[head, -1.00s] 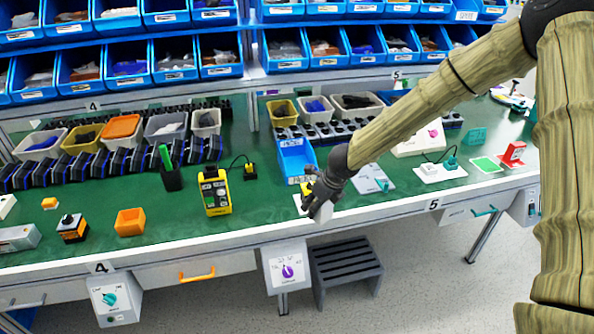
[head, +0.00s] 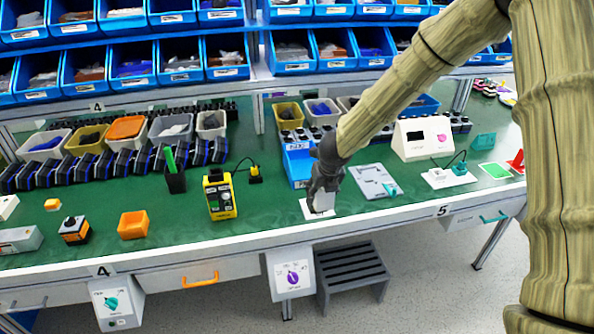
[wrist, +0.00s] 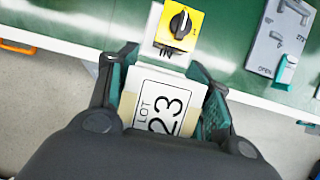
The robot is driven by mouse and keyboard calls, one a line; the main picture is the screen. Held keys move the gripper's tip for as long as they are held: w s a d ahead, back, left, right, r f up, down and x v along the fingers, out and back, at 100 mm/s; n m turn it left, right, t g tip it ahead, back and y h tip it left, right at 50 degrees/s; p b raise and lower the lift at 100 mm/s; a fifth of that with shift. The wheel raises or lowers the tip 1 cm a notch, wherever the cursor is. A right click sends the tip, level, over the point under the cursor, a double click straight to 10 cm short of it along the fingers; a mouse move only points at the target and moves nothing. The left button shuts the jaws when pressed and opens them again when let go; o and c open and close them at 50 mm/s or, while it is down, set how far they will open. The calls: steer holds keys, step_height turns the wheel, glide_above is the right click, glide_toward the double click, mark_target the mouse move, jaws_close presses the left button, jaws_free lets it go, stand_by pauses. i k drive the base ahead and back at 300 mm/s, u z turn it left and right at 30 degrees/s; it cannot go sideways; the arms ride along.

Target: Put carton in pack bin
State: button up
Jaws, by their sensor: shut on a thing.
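My gripper (head: 324,190) points down over the front edge of the green bench. It is shut on a carton (wrist: 162,102), a pale box with a white label reading "LOT 23", held between the two fingers in the wrist view. In the head view only a small whitish part of the carton (head: 323,202) shows. The pack bin looks to be the open blue bin (head: 293,168) on the bench, just behind and left of my gripper. The gripper partly covers its right side, and its front label is too small to read surely.
A yellow rotary switch with a black knob (wrist: 178,26) sits on a white plate (wrist: 149,40) just ahead of the carton. A grey panel with a teal handle (head: 376,182) lies to the right.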

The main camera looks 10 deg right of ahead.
mark_target(304, 176)
steer(key=i, duration=0.9)
steer(key=z, duration=0.05)
